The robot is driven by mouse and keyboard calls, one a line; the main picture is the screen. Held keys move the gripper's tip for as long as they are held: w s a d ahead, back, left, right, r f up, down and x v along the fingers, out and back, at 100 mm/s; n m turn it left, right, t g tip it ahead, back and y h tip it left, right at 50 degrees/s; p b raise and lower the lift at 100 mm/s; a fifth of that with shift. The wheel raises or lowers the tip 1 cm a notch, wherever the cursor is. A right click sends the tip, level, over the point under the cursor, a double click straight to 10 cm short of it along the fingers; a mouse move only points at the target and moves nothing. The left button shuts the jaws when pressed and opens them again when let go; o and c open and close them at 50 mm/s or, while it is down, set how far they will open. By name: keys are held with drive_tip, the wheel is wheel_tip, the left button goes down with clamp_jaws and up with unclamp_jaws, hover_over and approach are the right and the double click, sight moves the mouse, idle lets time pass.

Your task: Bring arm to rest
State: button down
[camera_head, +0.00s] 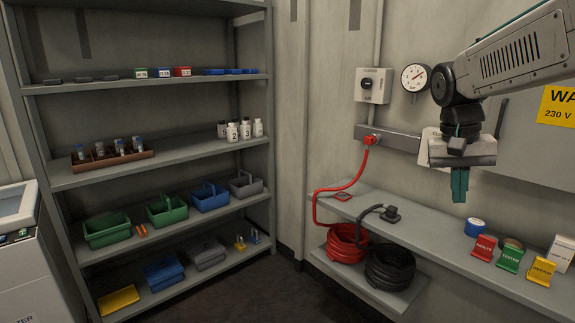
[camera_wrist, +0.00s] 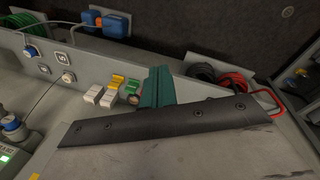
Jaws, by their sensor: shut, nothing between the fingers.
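My gripper (camera_head: 460,185) hangs from my arm at the upper right of the head view. Its teal fingers point down and are closed together, with nothing between them. It is in the air above the grey wall bench (camera_head: 450,250), in front of the wall, and touches nothing that I can see. In the wrist view the teal fingers of my gripper (camera_wrist: 156,88) also show, closed, behind a dark bar.
A shelf unit (camera_head: 160,88) with bins, bottles and small boxes stands at left. Red (camera_head: 345,245) and black (camera_head: 388,268) cable coils lie on the lower ledge. Coloured tags, including a red one (camera_head: 484,247), stand on the bench. A gauge (camera_head: 415,77) is on the wall.

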drive_tip(key=s+a+f+n+y, duration=0.1)
drive_tip(key=s+a+f+n, duration=0.1)
drive_tip(key=s, duration=1)
drive_tip(key=s+a+f+n+t+y, duration=0.1)
drive_tip(key=s+a+f, duration=0.4)
drive_tip(key=s, duration=0.8)
drive_tip(key=shift+a+f+n+t, duration=0.15)
drive_tip(key=shift+n+t, duration=0.15)
drive_tip(key=shift+n, duration=0.5)
